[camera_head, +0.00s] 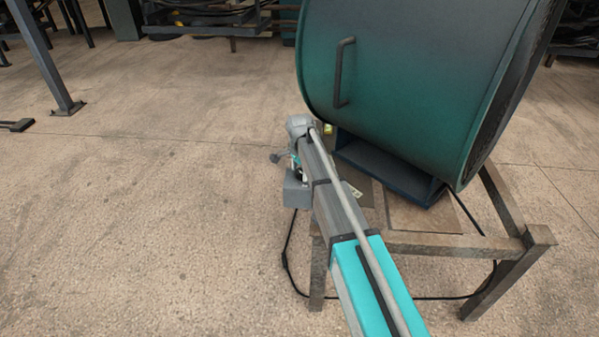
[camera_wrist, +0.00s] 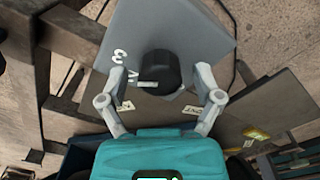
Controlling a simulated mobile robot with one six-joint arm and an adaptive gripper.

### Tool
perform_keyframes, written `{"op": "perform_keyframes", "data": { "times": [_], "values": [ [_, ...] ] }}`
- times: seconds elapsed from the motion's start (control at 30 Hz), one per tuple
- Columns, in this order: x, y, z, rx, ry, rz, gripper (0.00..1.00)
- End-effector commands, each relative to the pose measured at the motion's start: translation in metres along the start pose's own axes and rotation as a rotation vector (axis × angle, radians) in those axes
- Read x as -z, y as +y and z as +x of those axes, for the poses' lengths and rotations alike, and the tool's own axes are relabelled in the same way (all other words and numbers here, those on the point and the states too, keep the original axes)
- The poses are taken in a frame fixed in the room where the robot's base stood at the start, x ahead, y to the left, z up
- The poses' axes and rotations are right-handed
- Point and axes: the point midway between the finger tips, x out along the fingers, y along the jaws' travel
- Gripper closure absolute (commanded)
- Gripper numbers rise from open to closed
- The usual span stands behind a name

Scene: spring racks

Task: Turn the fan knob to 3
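In the wrist view the black fan knob (camera_wrist: 160,70) sits on a grey panel (camera_wrist: 205,35). White digits, seemingly a 3 and a 2, are printed left of the knob. My gripper (camera_wrist: 154,75) is open, one finger on each side of the knob, with gaps visible. In the head view my arm largely hides the gripper and knob.
A metal post (camera_head: 50,65) stands at the left. The left floor is mostly clear. Dark racks line the back.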

Motion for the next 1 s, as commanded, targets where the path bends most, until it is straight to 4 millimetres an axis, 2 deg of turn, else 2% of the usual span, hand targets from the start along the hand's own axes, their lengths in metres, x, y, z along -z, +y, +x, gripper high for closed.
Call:
{"op": "perform_keyframes", "data": {
  "times": [0.57,1.0],
  "values": [
    [0.0003,-0.0001,-0.0001,0.001,0.0,-0.034,0.12],
    [0.0003,-0.0001,-0.0001,0.0,0.0,-0.271,0.12]
  ]
}}
